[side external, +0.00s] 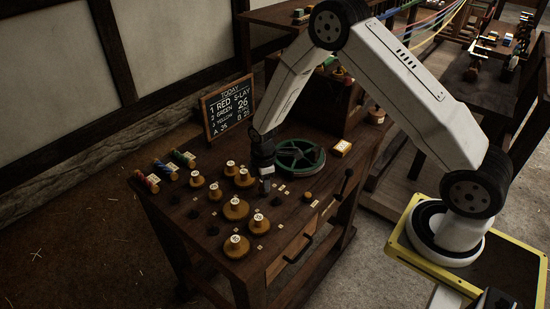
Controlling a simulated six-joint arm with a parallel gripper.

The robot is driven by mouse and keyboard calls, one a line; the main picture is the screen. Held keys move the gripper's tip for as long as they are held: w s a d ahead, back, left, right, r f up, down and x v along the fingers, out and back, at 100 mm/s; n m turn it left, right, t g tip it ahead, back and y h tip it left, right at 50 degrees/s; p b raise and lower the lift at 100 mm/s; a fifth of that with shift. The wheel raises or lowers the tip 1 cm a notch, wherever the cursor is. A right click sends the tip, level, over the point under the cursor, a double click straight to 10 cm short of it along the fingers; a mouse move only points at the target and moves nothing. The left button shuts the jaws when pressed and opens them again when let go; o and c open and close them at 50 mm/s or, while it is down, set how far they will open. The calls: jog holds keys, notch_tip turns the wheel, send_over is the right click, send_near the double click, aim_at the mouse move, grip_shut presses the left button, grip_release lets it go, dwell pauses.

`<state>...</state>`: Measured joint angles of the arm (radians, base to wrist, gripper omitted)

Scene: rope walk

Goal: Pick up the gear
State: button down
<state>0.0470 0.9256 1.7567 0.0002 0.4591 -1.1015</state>
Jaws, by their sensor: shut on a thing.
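Several round golden-brown gears with pale, marked caps stand on the dark wooden bench (285,222). One gear (236,209) is left of my gripper, another gear (258,224) is nearer the front, and a further gear (236,247) is at the front edge. My gripper (265,186) points down at the middle of the bench, just left of a green-rimmed wheel (301,156). It is shut on a small gear; its fingers hide most of that piece, and I cannot tell whether it touches the bench.
A chalkboard (229,107) stands at the bench's back left. Coloured rope spools (167,171) lie at the left end. Dark round spots and small pale tags dot the bench. A lever (346,182) rises at the right edge.

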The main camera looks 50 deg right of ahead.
jog(key=s+r, duration=1.1)
jog(key=s, duration=0.3)
jog(key=shift+a+r, duration=0.25)
jog(key=shift+r, duration=0.2)
dwell(0.5)
jog(key=shift+r, duration=1.8)
